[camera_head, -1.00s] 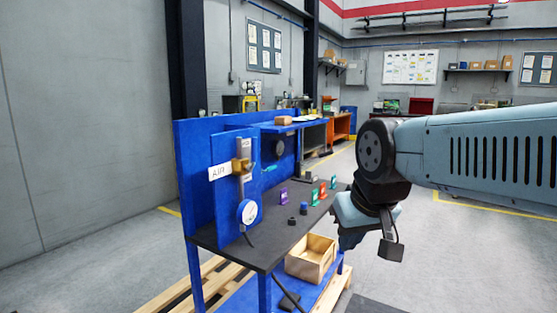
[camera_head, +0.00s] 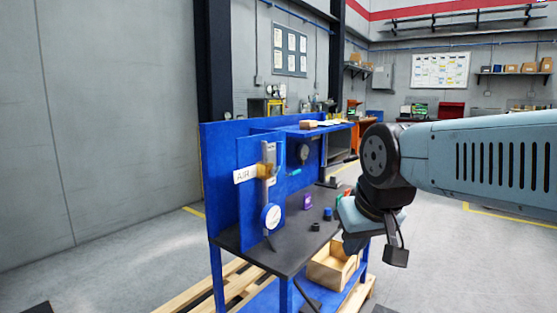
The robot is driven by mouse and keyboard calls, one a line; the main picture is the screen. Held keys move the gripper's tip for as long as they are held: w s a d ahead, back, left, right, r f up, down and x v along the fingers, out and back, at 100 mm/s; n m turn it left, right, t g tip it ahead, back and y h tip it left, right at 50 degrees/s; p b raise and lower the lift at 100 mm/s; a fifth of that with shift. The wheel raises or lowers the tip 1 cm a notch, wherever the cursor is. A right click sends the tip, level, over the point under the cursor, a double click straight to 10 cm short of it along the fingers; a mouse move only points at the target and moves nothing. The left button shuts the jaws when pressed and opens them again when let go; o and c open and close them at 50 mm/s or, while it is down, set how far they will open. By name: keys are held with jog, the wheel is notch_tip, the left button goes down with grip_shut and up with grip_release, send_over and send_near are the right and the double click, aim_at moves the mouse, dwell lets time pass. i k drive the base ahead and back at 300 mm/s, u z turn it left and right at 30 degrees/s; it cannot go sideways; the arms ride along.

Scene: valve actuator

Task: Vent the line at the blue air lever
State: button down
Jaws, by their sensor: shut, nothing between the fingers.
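The air station stands on the blue bench's upright panel, left of centre. A white AIR label (camera_head: 245,175) sits beside a brass valve body (camera_head: 265,171) on a vertical grey pipe. A small blue lever (camera_head: 277,153) shows just right of the valve, near the pipe's top; its exact angle is hard to tell. A round white gauge (camera_head: 271,216) hangs below. My gripper (camera_head: 352,244) points down at the right of the bench, well apart from the valve. It is shut and empty, its fingertips partly hidden by its own housing.
The dark bench top (camera_head: 290,246) holds a purple tag (camera_head: 307,201) and small dark knobs. A blue shelf (camera_head: 322,131) juts out behind. A wooden crate (camera_head: 330,270) sits below the bench, and pallet boards stick out left. Open floor lies right.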

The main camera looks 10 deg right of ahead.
aim_at(274, 172)
jog(key=u, duration=0.05)
jog(key=i, duration=0.45)
jog(key=z, duration=0.25)
jog(key=k, duration=0.6)
jog(key=z, duration=0.55)
jog(key=i, duration=0.65)
jog(key=u, duration=0.9)
